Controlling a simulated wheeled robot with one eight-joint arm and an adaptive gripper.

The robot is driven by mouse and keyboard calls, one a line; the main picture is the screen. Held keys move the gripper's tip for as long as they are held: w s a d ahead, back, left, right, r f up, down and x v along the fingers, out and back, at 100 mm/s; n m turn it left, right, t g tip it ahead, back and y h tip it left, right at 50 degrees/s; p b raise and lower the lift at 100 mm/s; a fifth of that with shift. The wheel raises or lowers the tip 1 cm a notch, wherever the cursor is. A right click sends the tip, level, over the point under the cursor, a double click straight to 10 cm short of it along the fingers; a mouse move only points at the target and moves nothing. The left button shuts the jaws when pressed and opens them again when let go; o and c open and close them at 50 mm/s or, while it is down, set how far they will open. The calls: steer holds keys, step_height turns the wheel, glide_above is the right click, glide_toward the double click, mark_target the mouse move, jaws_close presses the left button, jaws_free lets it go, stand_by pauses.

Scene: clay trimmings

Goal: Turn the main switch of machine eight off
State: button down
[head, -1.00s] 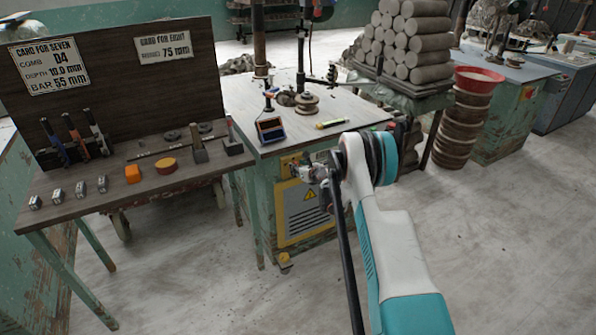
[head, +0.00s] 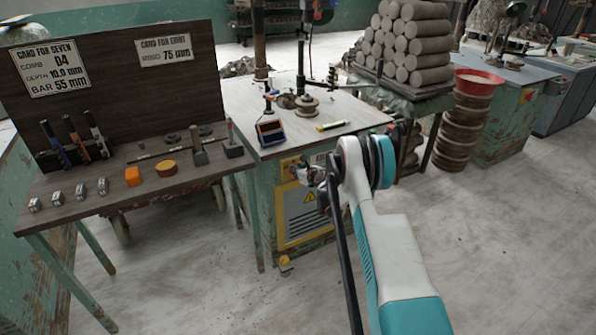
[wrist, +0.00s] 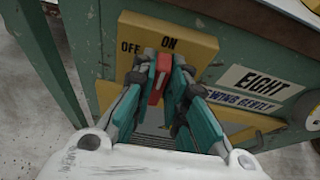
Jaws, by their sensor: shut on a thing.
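Machine eight (head: 262,210) is a worn green cabinet with a pale top. In the wrist view, its yellow switch plate (wrist: 203,45) is marked OFF on the left and ON at the top. The red switch handle (wrist: 160,77) stands nearly upright in the picture, its upper end just below ON. My gripper (wrist: 158,72) is shut on this handle, one teal finger on each side. The handle's lower part is partly hidden between the fingers. In the head view my gripper (head: 303,172) is at the cabinet's front, and the handle cannot be made out there.
A wooden bench (head: 130,190) with tools and a card board (head: 120,85) stands at the left. A stack of clay logs (head: 410,45) is behind. The floor (head: 480,240) at the right is clear.

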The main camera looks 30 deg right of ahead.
steer(key=shift+a+f+n+t+h, duration=0.4)
steer(key=shift+n+h, duration=0.55)
steer(key=shift+n, duration=0.7)
steer(key=shift+a+f+n+t+h, duration=0.35)
steer(key=shift+n+h, duration=0.65)
steer(key=shift+n, duration=0.7)
steer(key=shift+a+f+n+t+h, duration=0.3)
steer(key=shift+a+n+h, duration=0.45)
steer(key=shift+n, duration=0.9)
steer(key=shift+s+d+n+t+h, duration=0.1)
steer(key=shift+d+n+t+h, duration=0.1)
steer(key=shift+n+t+h, duration=0.1)
steer(key=c, duration=1.6)
jaws_free()
